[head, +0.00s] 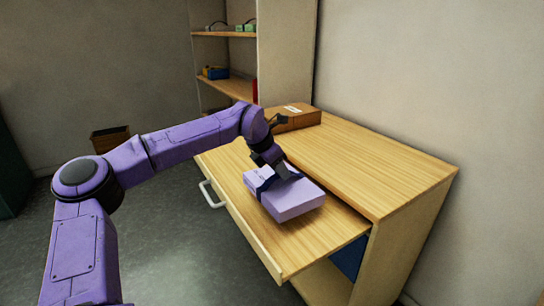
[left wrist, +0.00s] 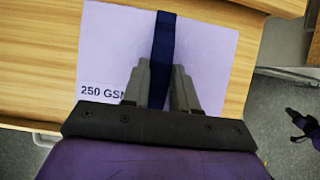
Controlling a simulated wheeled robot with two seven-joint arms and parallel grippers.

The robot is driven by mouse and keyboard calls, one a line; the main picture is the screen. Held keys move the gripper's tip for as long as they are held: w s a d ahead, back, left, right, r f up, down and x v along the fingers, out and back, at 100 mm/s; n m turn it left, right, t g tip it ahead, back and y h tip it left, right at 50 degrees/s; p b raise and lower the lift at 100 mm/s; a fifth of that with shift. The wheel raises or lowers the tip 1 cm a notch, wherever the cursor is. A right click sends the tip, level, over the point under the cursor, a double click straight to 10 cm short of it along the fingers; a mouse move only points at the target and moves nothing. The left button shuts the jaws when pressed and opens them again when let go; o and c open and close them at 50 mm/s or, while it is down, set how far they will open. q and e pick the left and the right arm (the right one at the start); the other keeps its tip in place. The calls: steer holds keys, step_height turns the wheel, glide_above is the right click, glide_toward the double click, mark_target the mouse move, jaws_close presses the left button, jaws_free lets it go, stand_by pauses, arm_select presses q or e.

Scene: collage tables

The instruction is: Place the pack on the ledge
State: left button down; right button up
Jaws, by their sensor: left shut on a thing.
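The pack (head: 292,199) is a flat lavender block with a dark navy strap around it. In the left wrist view the pack (left wrist: 115,45) shows part of a label reading "250 GSM". My left gripper (head: 277,172) is shut on the pack at its strap, with the fingers on either side of the strap in the wrist view. The pack is over the front wooden board (head: 262,232) of the desk, which looks like a pulled-out ledge. I cannot tell whether its underside touches the board.
The higher desk top (head: 370,165) behind is mostly clear, with a brown box (head: 298,119) at its far end. A white handle (head: 211,195) is on the board's front. Shelves (head: 232,88) with small items stand behind. A brown bin (head: 110,138) is on the floor.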

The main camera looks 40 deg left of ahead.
mark_target(279, 178)
arm_select(q)
steer(key=shift+d+f, duration=0.15)
steer(key=shift+d, duration=0.05)
steer(key=f, duration=0.3)
steer(key=shift+s+d+f, duration=0.1)
steer(key=shift+d+f, duration=0.1)
steer(key=shift+f, duration=0.05)
steer(key=c, duration=0.9)
jaws_free()
steer(key=shift+s+d, duration=0.1)
steer(key=v, duration=1.2)
